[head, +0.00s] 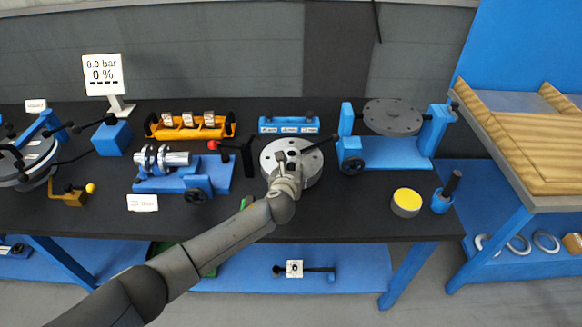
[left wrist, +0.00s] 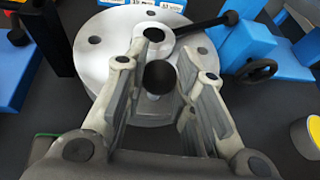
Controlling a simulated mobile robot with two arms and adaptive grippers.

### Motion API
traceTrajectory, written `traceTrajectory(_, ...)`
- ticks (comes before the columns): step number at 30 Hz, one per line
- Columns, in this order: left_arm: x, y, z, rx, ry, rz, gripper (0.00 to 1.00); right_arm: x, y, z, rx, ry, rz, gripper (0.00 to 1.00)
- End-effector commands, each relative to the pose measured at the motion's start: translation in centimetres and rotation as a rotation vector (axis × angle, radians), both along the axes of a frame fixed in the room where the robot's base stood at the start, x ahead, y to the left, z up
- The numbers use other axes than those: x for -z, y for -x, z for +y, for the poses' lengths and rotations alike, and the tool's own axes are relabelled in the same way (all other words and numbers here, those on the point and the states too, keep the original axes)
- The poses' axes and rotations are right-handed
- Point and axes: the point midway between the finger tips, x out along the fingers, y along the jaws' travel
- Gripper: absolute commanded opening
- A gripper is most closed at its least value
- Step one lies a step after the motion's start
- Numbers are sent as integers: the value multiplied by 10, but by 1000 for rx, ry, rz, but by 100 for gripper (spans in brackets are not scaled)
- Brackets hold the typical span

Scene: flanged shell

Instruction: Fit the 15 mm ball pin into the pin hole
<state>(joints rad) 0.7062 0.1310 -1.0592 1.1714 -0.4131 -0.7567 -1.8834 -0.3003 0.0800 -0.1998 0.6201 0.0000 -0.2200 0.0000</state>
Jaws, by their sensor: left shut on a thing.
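A round grey flanged shell (head: 312,165) with several holes lies on the dark bench, and it also shows in the left wrist view (left wrist: 92,68). My left gripper (head: 284,162) is over its front left part. In the left wrist view the fingers (left wrist: 178,72) stand on either side of a dark ball (left wrist: 160,77) with a short pale stem below it, seemingly the ball pin. The gripper is shut on it. The stem's lower end is hidden, so I cannot tell whether it is in a hole. I cannot tell which hole is the pin hole.
A black bar (head: 320,142) sticks out over the shell's right side. A blue fixture with a disc (head: 392,117) stands to the right, a blue clamp unit (head: 180,172) to the left. A yellow-topped cylinder (head: 406,200) stands at the front right. The bench front is mostly clear.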

Motion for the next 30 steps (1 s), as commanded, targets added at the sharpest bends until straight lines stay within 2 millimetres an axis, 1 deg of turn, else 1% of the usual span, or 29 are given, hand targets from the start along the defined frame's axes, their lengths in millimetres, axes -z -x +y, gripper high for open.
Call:
traceTrajectory(12, 11, 0, -1, 1, 1, -1, 0, 8, 0, 2, 0, -2, 0, 34)
traceTrajectory(21, 13, 1, 0, 1, 0, 2, 0, 8, 0, 1, 0, -2, 0, 34)
traceTrajectory(22, 13, 1, 0, 1, 0, 3, 27, 8, 0, 1, 0, -2, 0, 34)
traceTrajectory(27, 14, 1, 0, 0, -1, 4, 49, 8, 0, 1, 0, -2, 0, 34)
traceTrajectory(30, 14, 1, 1, -2, -1, 5, 50, 8, 0, 1, 0, -1, 0, 34)
